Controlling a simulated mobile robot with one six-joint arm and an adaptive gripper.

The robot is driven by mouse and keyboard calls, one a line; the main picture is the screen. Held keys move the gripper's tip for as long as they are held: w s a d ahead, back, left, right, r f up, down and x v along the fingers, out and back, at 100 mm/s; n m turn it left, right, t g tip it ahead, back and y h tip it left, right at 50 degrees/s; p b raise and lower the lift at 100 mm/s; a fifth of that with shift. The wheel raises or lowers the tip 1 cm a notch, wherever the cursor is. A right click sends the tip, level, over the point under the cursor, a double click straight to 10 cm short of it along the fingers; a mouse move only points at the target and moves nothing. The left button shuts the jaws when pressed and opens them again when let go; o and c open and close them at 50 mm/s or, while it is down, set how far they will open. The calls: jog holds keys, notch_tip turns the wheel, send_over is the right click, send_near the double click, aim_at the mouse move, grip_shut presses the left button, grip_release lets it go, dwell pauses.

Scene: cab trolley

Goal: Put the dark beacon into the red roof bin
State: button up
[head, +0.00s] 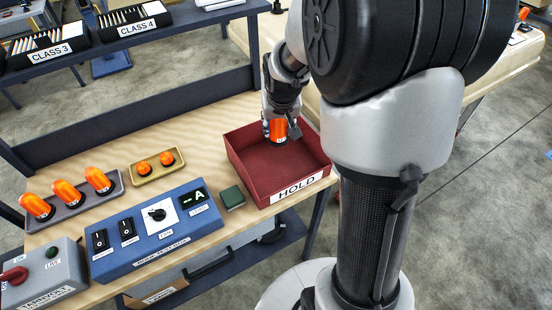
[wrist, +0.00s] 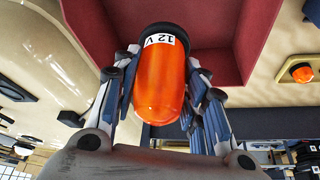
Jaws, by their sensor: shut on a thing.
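My gripper (head: 278,122) is shut on an orange beacon (head: 278,130) with a dark base. In the wrist view the beacon (wrist: 161,85) lies between the fingers, and its white label reads "12 V". The red bin (head: 243,176), labelled HOLD, stands at the right end of the bench. My gripper holds the beacon over the back of the bin, within its outline in the head view. The bin (wrist: 258,40) also shows behind the beacon in the wrist view. I cannot tell how far the beacon is from the bin floor. The visible bin floor is bare.
A grey tray (head: 75,214) holds three orange beacons. A yellow tray (head: 147,178) holds two small orange ones. A blue switch panel (head: 150,257), a small green block (head: 232,198) and a grey box with a red knob (head: 45,287) stand along the front. A shelf runs behind.

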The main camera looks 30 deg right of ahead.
notch_tip(320, 180, down, 12)
jog(key=b, duration=0.4)
jog(key=shift+a+r, duration=0.1)
jog(key=shift+r, duration=0.05)
jog(key=shift+f, duration=0.25)
jog(key=o, duration=1.2)
jog(key=shift+r, duration=0.1)
jog(key=shift+c, duration=0.2)
